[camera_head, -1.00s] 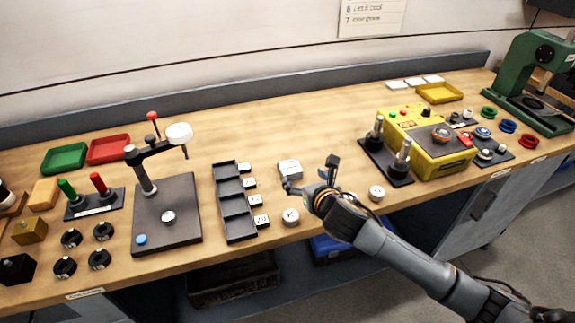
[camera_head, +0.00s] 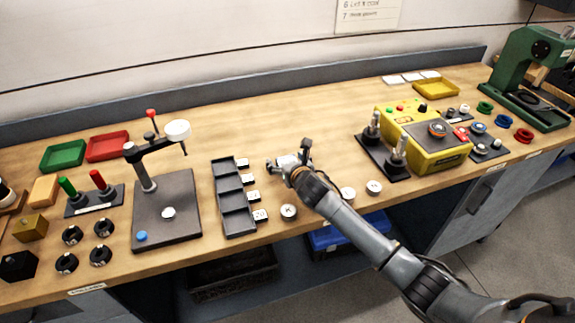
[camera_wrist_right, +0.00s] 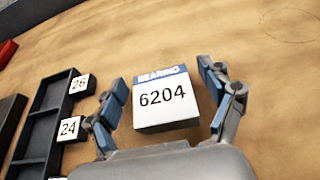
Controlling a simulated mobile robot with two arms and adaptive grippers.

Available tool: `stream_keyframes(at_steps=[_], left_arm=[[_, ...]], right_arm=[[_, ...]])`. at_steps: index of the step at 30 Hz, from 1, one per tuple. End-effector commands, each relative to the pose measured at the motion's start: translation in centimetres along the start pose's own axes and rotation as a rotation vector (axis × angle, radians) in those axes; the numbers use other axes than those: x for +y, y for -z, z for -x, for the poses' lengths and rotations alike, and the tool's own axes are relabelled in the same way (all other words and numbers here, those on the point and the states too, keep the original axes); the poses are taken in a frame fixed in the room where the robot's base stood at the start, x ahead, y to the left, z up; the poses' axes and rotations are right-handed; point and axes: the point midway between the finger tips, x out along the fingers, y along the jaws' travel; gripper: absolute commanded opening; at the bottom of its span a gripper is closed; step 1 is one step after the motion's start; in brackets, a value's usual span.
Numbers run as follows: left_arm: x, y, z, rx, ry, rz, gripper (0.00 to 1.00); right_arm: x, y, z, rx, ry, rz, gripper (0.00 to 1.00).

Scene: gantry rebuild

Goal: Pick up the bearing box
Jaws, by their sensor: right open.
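The bearing box (camera_wrist_right: 165,101) is a small white box with a blue "BEARING" strip and the number 6204. In the right wrist view it lies on the wooden bench between the fingers of my right gripper (camera_wrist_right: 168,105). The fingers are open, one on each side, with gaps to the box. In the head view my right gripper (camera_head: 288,158) is over the box, which it mostly hides. My left gripper is not in view.
Left of the box is a dark compartment tray (camera_head: 238,216) with numbered white tags (camera_wrist_right: 70,128) along its side. Round white pieces (camera_head: 288,212) lie near the front edge. A yellow control box (camera_head: 425,140) stands to the right. The bench behind is clear.

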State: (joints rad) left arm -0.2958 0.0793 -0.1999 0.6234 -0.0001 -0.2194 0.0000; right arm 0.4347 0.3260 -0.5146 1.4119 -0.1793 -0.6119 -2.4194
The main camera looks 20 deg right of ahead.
Motion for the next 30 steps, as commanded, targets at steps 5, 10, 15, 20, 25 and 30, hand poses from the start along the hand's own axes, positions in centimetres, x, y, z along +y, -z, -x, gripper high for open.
stream_keyframes(at_steps=[5, 10, 15, 20, 25, 30], left_arm=[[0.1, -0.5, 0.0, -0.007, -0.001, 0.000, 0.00], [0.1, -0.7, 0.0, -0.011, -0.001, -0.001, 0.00], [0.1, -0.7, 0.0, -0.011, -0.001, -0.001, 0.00], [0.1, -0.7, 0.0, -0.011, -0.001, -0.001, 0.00], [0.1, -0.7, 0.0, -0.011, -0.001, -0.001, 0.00], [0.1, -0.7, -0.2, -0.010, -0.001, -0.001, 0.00]], right_arm=[[0.0, -0.1, -0.1, -0.001, 0.000, 0.000, 0.81], [0.0, 0.0, -0.1, 0.000, 0.000, 0.000, 0.61], [0.0, 0.0, -0.1, 0.000, 0.000, 0.000, 0.26], [0.0, -0.1, -0.1, -0.001, 0.000, 0.000, 0.18], [0.0, -0.2, -0.1, -0.002, 0.000, 0.000, 0.18], [-0.1, -1.4, 0.4, -0.006, 0.001, 0.004, 0.18]])
